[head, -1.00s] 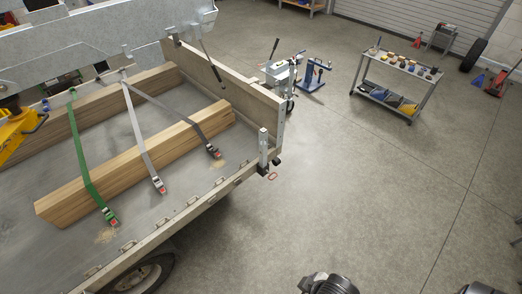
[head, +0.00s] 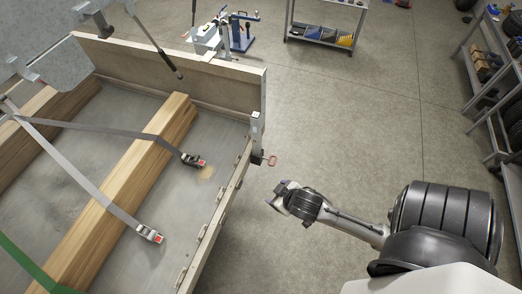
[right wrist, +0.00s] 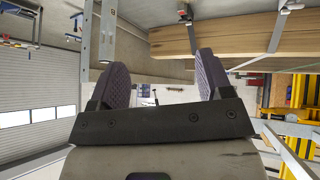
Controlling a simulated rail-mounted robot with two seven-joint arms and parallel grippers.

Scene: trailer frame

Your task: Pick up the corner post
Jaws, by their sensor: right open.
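The corner post (head: 256,132) is a short grey metal upright at the trailer's near right corner, where the wooden end board (head: 190,72) meets the side rail (head: 215,218). My left gripper is not in view.
Strapped timber beams (head: 130,165) lie on the trailer bed, with ratchet buckles (head: 193,160) near the post. A tool cart (head: 325,35) stands at the back and shelving (head: 490,90) at the right. The floor (head: 360,120) between is clear.

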